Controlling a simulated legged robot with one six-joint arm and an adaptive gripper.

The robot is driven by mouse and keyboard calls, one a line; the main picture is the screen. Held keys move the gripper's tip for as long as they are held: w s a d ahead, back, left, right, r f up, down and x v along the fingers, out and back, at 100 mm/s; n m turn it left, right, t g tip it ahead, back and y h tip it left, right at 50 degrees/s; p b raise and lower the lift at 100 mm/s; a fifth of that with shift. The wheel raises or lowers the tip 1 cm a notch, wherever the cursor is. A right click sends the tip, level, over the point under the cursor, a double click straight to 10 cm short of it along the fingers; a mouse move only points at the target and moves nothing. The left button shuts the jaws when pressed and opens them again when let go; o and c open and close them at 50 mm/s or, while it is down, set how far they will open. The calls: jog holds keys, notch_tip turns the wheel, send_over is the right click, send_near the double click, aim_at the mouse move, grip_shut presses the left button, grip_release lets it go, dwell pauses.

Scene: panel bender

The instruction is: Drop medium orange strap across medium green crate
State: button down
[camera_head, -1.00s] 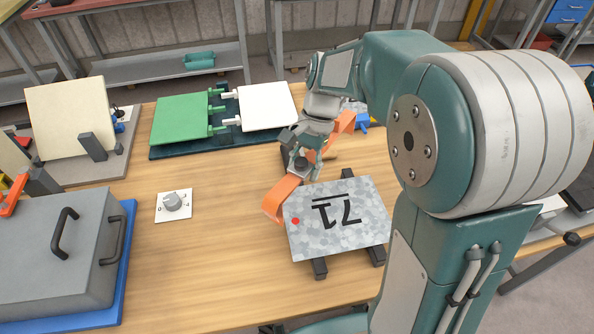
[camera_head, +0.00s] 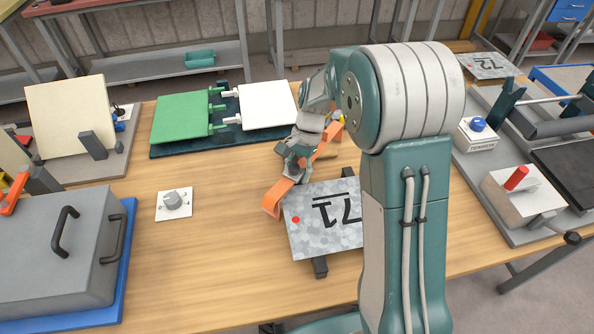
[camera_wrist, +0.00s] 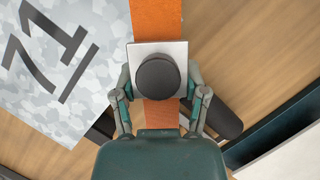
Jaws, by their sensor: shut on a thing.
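The orange strap (camera_head: 277,199) is a stiff, bent band over the wooden table, beside the grey speckled plate marked 71. In the wrist view the strap (camera_wrist: 157,18) runs straight up and down. A light square plate with a round black knob (camera_wrist: 157,75) sits on its middle. My gripper (camera_head: 296,170) is shut on the strap at this middle part, with one finger on each side of the plate. My gripper also shows in the wrist view (camera_wrist: 160,100). A small teal-green bin (camera_head: 200,58) stands on a far shelf; I cannot tell whether it is the green crate.
The speckled plate (camera_head: 320,225) rests on dark bars. A hinged green panel (camera_head: 185,118) and white panel (camera_head: 268,105) lie at the back. A grey box (camera_head: 55,250) and a dial (camera_head: 173,201) are left. A red-handled block (camera_head: 518,185) is right. The front middle table is clear.

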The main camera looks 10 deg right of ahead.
jog(key=shift+c, duration=2)
grip_release()
jog(key=shift+o, duration=1.4)
